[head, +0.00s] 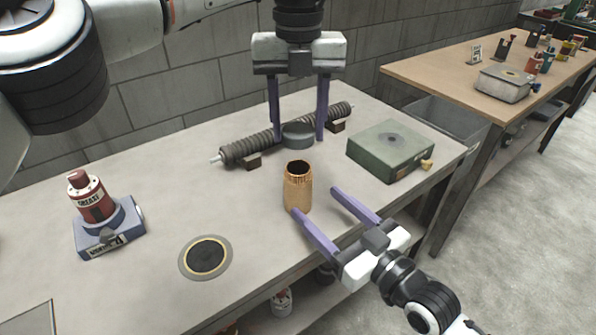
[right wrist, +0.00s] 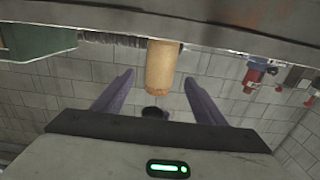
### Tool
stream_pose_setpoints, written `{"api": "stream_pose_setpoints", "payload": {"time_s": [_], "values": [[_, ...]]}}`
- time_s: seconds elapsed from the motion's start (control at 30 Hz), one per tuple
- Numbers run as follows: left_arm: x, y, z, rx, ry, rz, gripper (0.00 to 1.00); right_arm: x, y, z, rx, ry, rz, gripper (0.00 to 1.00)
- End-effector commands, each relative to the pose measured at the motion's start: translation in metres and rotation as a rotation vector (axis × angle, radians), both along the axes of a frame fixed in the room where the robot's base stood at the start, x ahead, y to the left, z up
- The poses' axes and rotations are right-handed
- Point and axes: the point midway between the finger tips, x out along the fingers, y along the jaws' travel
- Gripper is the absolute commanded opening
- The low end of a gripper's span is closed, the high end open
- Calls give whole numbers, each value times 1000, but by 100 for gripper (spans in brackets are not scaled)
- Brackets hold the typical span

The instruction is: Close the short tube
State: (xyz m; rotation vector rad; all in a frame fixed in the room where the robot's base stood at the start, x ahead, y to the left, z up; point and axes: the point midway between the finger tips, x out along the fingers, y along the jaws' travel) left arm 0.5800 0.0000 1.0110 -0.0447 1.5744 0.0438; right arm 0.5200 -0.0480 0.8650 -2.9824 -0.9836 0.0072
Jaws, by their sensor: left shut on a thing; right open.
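The short tube (head: 298,190) is an orange-brown cylinder standing upright on the workbench, its dark open mouth facing up. My left gripper (head: 298,122) is shut on a round grey-green cap (head: 298,136) and holds it level above the bench. The cap appears just beyond and above the tube's mouth, apart from it. My right gripper (head: 315,201) is open at the tube's near right side, low over the bench. In the right wrist view the tube (right wrist: 163,68) shows between the two spread fingers, with gaps on both sides.
A dark ribbed rod (head: 250,147) lies on small blocks behind the cap. A green box (head: 390,150) stands right. A red grease can (head: 92,197) sits on a blue-grey base at left. A round dark disc (head: 206,257) lies front left. Bare bench surrounds the tube.

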Motion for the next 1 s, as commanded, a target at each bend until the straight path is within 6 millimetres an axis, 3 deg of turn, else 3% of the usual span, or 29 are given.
{"api": "stream_pose_setpoints", "payload": {"time_s": [0.47,1.0], "values": [[0,0,0,0,-1,2,26,3,2,1,1,-1,0,65],[0,0,0,0,-1,1,26,75,56,2,1,-2,1,65]]}}
